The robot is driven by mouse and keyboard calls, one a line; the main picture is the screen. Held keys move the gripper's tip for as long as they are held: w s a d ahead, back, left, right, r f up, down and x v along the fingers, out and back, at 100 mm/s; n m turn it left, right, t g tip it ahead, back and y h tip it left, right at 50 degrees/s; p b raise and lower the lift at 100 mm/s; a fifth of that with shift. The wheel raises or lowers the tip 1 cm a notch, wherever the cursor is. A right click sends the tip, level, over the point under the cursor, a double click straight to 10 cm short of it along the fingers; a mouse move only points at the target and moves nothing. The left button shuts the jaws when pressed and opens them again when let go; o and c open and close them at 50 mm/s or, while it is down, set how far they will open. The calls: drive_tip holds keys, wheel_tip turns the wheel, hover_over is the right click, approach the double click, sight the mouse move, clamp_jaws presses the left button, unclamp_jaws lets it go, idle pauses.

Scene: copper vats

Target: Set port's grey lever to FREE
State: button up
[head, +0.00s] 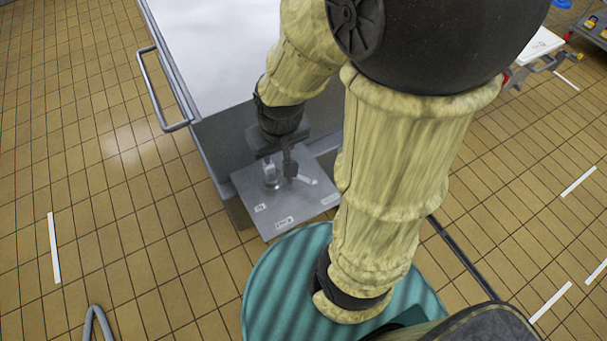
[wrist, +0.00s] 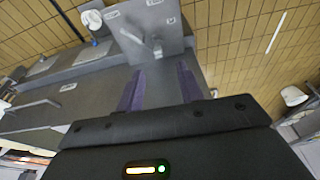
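The grey lever (wrist: 154,44) stands on a grey plate (wrist: 172,28) in the wrist view, with a round hub at its base. The plate also shows in the head view (head: 285,228), with small white labels whose words I cannot read. My gripper (wrist: 159,71) is open, its two purple fingers apart with nothing between them. The lever lies just beyond the fingertips. In the head view my gripper (head: 280,170) is over the plate, close to a metal cylinder-like part (head: 271,176). The lever's exact setting is unclear, and my arm hides part of the plate's right side.
A large grey vat or cabinet (head: 215,45) with a side rail (head: 160,90) stands behind the plate. A teal ribbed round surface (head: 280,290) lies in front of it.

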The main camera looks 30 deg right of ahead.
drive_tip(key=w+d+f+n+g+b, duration=0.1)
drive_tip(key=w+d+f+n+b, duration=0.1)
drive_tip(key=w+d+f+b, duration=0.3)
drive_tip(key=w+d+f+n+g+b, duration=0.1)
drive_tip(key=w+d+f+n+b, duration=0.15)
drive_tip(key=w+f+b, duration=0.35)
drive_tip(key=n+g+y+b, duration=0.2)
drive_tip(key=n+b, duration=0.1)
drive_tip(key=b, duration=0.4)
hover_over(304, 178)
drive_tip(key=w+d, duration=0.2)
drive_tip(key=d, duration=0.1)
drive_tip(key=w+d+x, duration=0.1)
drive_tip(key=x, duration=0.9)
drive_tip(key=shift+w+d+f, duration=0.2)
drive_tip(key=shift+d+f, duration=0.2)
drive_tip(key=shift+f, duration=0.05)
drive_tip(key=shift+f, duration=0.1)
drive_tip(key=b+x, duration=0.2)
drive_tip(key=x, duration=1.5)
drive_tip(key=shift+d+f+b, duration=0.15)
drive_tip(key=shift+f+b, duration=0.05)
drive_tip(key=shift+b, duration=0.1)
drive_tip(key=shift+c, duration=0.3)
clamp_jaws()
